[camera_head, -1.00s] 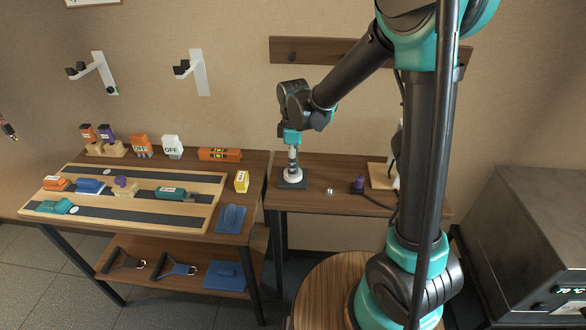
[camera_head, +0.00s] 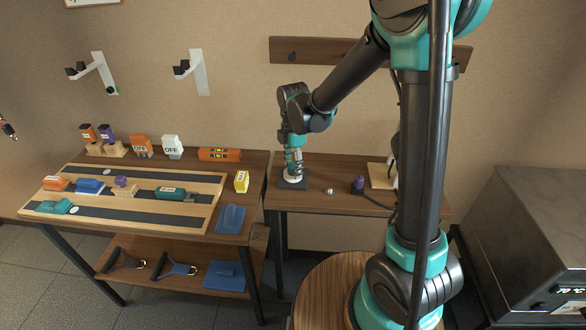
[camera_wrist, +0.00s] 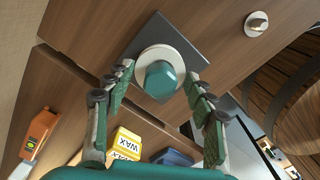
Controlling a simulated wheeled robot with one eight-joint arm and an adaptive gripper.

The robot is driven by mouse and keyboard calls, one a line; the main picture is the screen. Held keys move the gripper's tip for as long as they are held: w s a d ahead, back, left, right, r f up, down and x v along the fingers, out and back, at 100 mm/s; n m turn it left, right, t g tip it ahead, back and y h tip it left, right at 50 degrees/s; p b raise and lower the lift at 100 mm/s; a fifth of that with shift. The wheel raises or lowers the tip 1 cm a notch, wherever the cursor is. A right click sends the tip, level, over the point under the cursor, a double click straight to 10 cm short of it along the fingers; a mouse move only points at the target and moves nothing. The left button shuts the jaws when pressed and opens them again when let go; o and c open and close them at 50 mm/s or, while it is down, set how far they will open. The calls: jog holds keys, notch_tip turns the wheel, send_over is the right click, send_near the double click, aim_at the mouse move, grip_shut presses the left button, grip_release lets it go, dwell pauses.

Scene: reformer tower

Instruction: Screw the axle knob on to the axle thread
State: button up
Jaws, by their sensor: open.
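A teal faceted knob-like piece (camera_wrist: 161,80) sits on a pale round disc (camera_wrist: 149,55) over a dark square base plate (camera_wrist: 187,30); I take the teal piece for the axle knob. In the head view the base plate (camera_head: 291,184) is on the small table at the back, with the pale disc on it. My gripper (camera_head: 293,172) is above the disc. In the wrist view my gripper (camera_wrist: 163,93) is open, with one finger on each side of the teal piece and gaps visible. No axle thread can be made out.
A small silver round piece (camera_head: 329,191) and a purple-topped item (camera_head: 357,184) stand right of the plate on the back table (camera_head: 310,202). The left table carries a wooden board (camera_head: 205,214), a yellow box (camera_head: 241,181) and a blue block (camera_head: 230,219). A dark machine (camera_head: 535,220) stands at the right.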

jog(key=n, duration=0.3)
jog(key=shift+n, duration=1.5)
jog(key=shift+n, duration=1.2)
jog(key=n, duration=0.3)
jog(key=shift+n, duration=0.4)
jog(key=n, duration=0.3)
jog(key=shift+n, duration=0.4)
grip_shut()
